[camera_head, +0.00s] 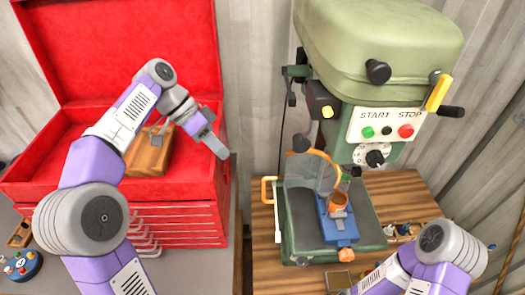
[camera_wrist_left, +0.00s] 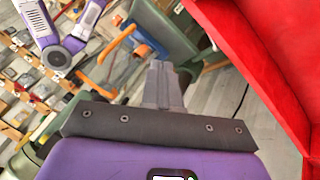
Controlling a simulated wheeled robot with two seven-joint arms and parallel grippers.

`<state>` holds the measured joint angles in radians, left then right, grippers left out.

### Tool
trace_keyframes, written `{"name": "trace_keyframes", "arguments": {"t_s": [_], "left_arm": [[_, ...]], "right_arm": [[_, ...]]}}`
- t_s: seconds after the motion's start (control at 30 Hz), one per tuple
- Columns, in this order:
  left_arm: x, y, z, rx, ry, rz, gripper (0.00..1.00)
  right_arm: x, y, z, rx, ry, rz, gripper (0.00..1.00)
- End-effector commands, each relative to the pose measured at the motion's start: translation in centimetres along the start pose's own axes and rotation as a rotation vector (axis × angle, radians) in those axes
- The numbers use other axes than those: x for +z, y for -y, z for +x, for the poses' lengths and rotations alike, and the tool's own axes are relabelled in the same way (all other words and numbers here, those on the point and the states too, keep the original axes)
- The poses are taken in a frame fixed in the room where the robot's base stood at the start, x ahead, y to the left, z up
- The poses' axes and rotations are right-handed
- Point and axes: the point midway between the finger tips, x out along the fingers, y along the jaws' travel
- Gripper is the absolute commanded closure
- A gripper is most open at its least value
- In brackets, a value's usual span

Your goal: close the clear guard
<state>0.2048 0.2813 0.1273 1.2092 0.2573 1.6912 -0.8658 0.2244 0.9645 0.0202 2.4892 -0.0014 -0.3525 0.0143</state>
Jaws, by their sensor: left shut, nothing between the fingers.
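The clear guard (camera_head: 308,172) is a see-through panel with an orange curved rim and a dark knob at its upper left. It hangs under the green drill press head (camera_head: 380,45), behind and to the left of the blue vise (camera_head: 333,228). An orange-brown cylinder (camera_head: 337,204) stands at the vise. My left gripper (camera_head: 220,150) is shut and empty, left of the guard and apart from it, near the red chest's right edge. Its closed fingers also show in the left wrist view (camera_wrist_left: 160,75). My right arm enters at the lower right; its gripper is out of view.
The red tool chest (camera_head: 218,190) stands open at the left with a brown box (camera_head: 150,152) inside. The press has a start and stop panel (camera_head: 385,124). A yellow-handled lever (camera_head: 438,92) is at its right. Small items lie on the wooden bench (camera_head: 400,190).

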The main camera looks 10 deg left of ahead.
Motion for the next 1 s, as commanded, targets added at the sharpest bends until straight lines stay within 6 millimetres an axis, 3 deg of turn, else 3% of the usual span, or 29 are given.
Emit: {"name": "trace_keyframes", "arguments": {"t_s": [0.27, 0.67, 0.8, 1.0], "left_arm": [[0.1, -0.1, 2.1, 0.002, 0.001, 0.001, 1.00], [0.1, -0.2, 10.5, 0.003, 0.002, 0.001, 1.00], [0.0, -2.1, 11.0, 0.000, 0.000, 0.002, 1.00], [0.0, -3.4, 11.8, -0.001, -0.001, 0.000, 1.00]], "right_arm": [[0.1, -0.2, 0.4, 0.001, 0.004, 0.001, 0.34], [0.0, -0.3, 0.8, 0.000, 0.002, 0.001, 0.34], [0.1, -0.2, 0.5, 0.000, 0.002, 0.001, 0.34], [0.1, -0.1, 0.3, 0.000, 0.002, 0.001, 0.34]]}}
